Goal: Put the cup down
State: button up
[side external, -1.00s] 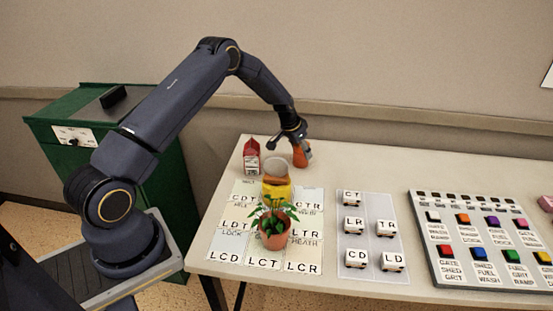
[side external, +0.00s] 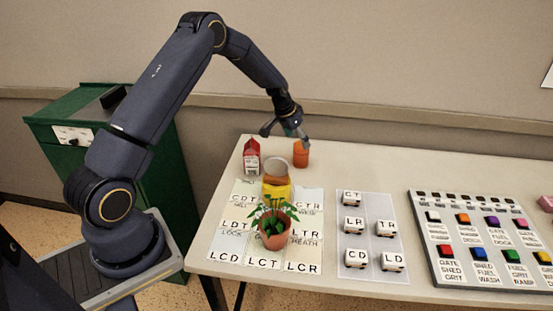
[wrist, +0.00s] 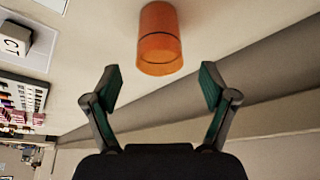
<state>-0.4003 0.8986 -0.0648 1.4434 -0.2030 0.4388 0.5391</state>
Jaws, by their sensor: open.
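The orange cup (side external: 301,154) stands upright on the table near its back edge, to the right of the red and white carton. It also shows in the wrist view (wrist: 160,40), beyond the fingertips and between their lines. My gripper (side external: 285,135) is open and empty, just above and slightly left of the cup in the side view. In the wrist view its two fingers (wrist: 160,88) are spread wide, with a gap between them and the cup.
A red and white carton (side external: 251,156), a yellow container (side external: 276,182) and a potted plant (side external: 273,232) stand left and in front of the cup. Small labelled blocks (side external: 354,225) sit on a grey mat. A button panel (side external: 480,235) is at the right. Table right of the cup is clear.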

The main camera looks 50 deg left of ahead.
jog(key=s+d+r, duration=0.6)
jog(key=s+r, duration=0.2)
jog(key=r, duration=0.4)
jog(key=s+d+r, duration=0.7)
jog(key=s+r, duration=0.2)
jog(key=r, duration=0.3)
jog(key=s+d, duration=0.2)
jog(key=s, duration=0.7)
jog(key=s+d+t, duration=0.1)
jog(key=s+d, duration=0.1)
jog(key=s, duration=0.7)
jog(key=shift+s+d+r, duration=0.15)
jog(key=shift+d+r, duration=0.15)
jog(key=shift+d, duration=0.05)
